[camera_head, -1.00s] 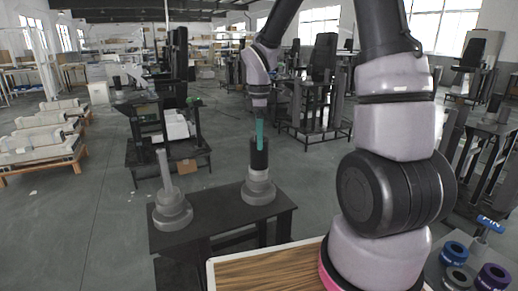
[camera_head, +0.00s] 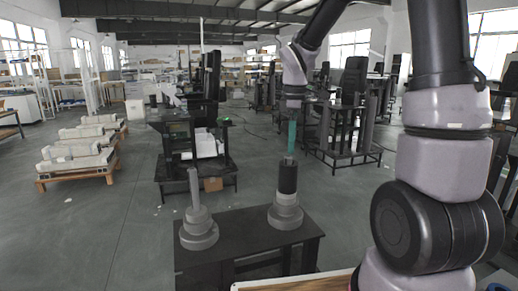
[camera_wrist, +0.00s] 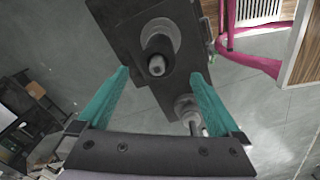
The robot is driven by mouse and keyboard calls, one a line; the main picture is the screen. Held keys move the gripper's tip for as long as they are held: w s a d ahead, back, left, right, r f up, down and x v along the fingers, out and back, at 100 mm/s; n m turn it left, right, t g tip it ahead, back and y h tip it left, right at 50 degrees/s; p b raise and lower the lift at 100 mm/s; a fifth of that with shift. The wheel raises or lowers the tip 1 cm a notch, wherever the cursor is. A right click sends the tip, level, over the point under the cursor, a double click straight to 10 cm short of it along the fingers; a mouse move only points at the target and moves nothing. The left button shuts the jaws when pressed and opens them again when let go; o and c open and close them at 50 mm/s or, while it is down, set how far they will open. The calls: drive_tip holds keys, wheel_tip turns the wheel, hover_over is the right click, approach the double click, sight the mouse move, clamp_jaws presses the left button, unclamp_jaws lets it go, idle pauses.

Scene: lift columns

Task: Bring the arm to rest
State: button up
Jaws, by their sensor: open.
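My gripper (camera_head: 292,138) has teal fingers and hangs just above the right-hand column. In the wrist view my gripper (camera_wrist: 161,74) is open, its fingers wide apart with nothing held between them. The right column (camera_head: 288,178) has a black sleeve on a grey stepped base and stands upright on a dark table (camera_head: 250,240). From above, this column (camera_wrist: 158,45) shows beyond and between the fingertips. The left column (camera_head: 195,190) is a bare thin grey post on a similar base; it also shows in the wrist view (camera_wrist: 187,103), partly behind a finger.
A wood-topped surface (camera_head: 300,286) lies at the bottom edge near my arm. A dark workstation (camera_head: 190,150) stands behind the table, and pallets with pale rollers (camera_head: 80,150) lie at left. Dark stands (camera_head: 345,120) are behind at right. Grey floor (camera_head: 110,220) is open at left.

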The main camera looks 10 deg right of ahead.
drive_tip(key=s+d+r+m+t+y, duration=0.1)
drive_tip(key=s+d+r+m+t, duration=0.1)
drive_tip(key=s+r+m, duration=0.5)
drive_tip(key=s+d+r+m+t+y, duration=0.1)
drive_tip(key=s+d+r+m+t, duration=0.2)
drive_tip(key=s+r+m, duration=0.4)
drive_tip(key=s+m+t, duration=0.1)
drive_tip(key=s+m, duration=0.3)
drive_tip(key=shift+m+t, duration=0.3)
drive_tip(key=shift+t, duration=0.1)
drive_tip(key=shift+s+r, duration=0.1)
